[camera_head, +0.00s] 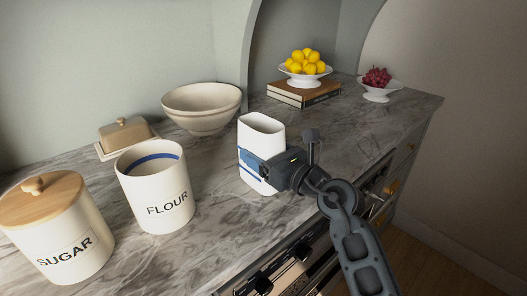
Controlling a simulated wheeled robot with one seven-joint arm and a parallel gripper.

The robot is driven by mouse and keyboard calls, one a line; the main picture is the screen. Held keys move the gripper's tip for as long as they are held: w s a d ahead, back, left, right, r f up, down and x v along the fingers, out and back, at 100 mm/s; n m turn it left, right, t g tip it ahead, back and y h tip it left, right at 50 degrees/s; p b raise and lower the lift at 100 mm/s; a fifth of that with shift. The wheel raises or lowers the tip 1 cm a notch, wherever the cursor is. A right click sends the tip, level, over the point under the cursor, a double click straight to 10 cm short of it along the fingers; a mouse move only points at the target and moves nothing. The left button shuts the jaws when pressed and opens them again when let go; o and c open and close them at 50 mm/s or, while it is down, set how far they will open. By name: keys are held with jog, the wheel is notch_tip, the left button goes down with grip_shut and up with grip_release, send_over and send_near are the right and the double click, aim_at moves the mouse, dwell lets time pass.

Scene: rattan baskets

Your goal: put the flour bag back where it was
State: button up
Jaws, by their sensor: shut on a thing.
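The flour bag (262,132) is the white, upright piece with blue marks at the middle of the head view. My gripper (262,167) comes from the right and is shut on its lower half, hiding part of its front and side. The bag is near the counter's front edge; I cannot tell whether its base touches the marble. An open white canister (150,190) labelled FLOUR, with a blue band inside its rim, stands to the left, apart from the bag.
On the marble counter (205,240) stand a SUGAR canister (55,240) with wooden lid, a butter dish (125,135), a bowl (203,110), books (303,96) under a dish of lemons (305,62), and a dish of red fruit (376,84). Bare marble lies right of the bag.

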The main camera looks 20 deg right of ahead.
jog(key=o, duration=1.5)
jog(key=shift+f, duration=0.1)
jog(key=shift+s, duration=0.15)
jog(key=b+v, duration=0.1)
jog(key=v, duration=1)
jog(key=shift+s+d, duration=0.15)
jog(key=shift+s, duration=0.2)
